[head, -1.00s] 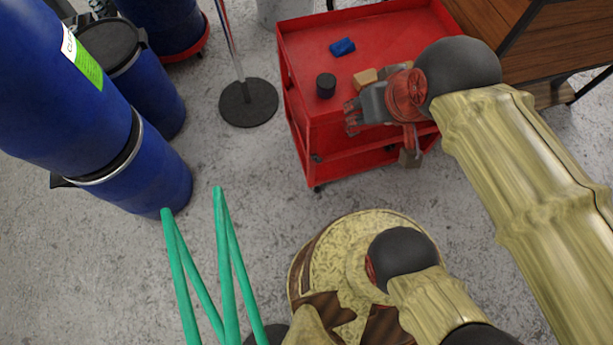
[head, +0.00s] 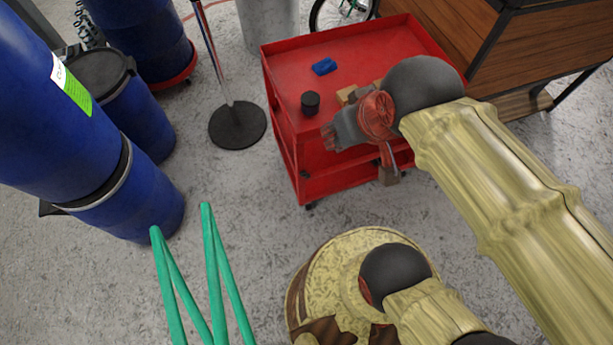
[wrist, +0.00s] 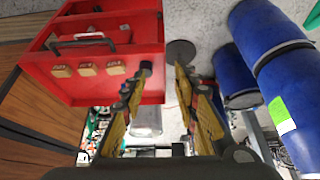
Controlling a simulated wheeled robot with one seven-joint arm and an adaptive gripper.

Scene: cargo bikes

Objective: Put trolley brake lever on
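The red trolley (head: 345,55) stands right of centre in the head view and at upper left in the wrist view (wrist: 140,20). A small dark wheel (head: 311,205) shows at its lower near corner. I cannot make out a brake lever there. My gripper (head: 328,138) is over the trolley's near edge and hides part of it in the head view. In the wrist view its yellow fingers (wrist: 159,80) are apart, with nothing between them. They point past the trolley's edge, and contact with it cannot be judged.
On the trolley are a blue item (head: 324,66), a black cylinder (head: 310,103) and wooden blocks (wrist: 87,69). A post's round black base (head: 237,125) and blue barrels (head: 125,195) stand left. A wooden cabinet (head: 550,45) is right.

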